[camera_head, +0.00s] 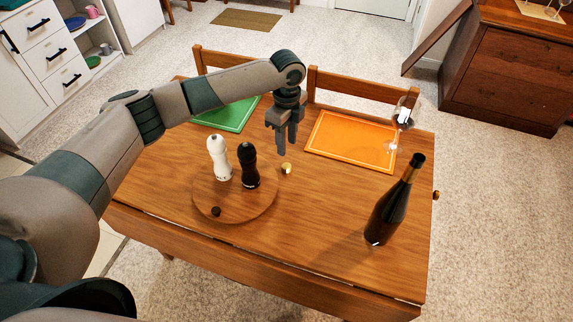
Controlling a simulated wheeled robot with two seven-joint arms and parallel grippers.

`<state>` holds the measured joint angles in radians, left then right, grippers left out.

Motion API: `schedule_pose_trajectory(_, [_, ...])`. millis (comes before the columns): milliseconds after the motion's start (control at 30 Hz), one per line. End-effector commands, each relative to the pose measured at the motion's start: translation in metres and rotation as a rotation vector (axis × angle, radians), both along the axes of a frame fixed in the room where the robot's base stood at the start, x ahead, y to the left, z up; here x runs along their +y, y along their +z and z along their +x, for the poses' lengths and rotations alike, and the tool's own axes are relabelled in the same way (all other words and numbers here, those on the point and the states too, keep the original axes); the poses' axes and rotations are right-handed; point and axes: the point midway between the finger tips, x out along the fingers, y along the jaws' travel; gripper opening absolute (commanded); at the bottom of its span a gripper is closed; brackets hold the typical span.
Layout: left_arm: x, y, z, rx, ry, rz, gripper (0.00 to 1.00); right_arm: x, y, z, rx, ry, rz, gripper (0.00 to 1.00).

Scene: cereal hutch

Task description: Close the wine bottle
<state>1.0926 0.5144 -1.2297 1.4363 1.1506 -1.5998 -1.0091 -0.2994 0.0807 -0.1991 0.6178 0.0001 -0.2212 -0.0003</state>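A dark wine bottle (390,213) stands upright at the right front of the wooden table; its neck leans right in the picture. A small tan and dark piece, perhaps a cork or stopper (286,168), sits on the table just right of the round board. A small dark knob-like piece (216,211) is on the board's front edge. My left gripper (287,149) points down above and behind the tan piece, apart from it. Its two fingers appear separated, with nothing seen between them. My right gripper is out of view.
White and black mills (249,166) stand on the round board (235,207). A green placemat (231,117) and an orange placemat (350,141) lie at the back, with a clear glass (403,117) by the orange one. Bare table lies between board and bottle.

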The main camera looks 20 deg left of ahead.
Motion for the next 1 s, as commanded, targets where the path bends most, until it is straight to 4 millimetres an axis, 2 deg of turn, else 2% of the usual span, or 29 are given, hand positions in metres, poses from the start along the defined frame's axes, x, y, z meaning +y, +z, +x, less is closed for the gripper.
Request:
schedule_pose_trajectory(100, [0.0,-0.019,-0.001,0.002,0.001,0.002,0.35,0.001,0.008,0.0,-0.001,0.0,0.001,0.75])
schedule_pose_trajectory(300, [0.0,-0.041,0.0,0.001,0.0,0.001,0.35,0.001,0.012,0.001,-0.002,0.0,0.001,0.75])
schedule_pose_trajectory(767, [0.0,-0.046,0.0,0.0,0.0,0.0,0.35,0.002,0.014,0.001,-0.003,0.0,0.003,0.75])
schedule_pose_trajectory(1000, [0.0,-0.067,-0.002,0.002,0.003,0.003,0.35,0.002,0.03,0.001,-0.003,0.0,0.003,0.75])
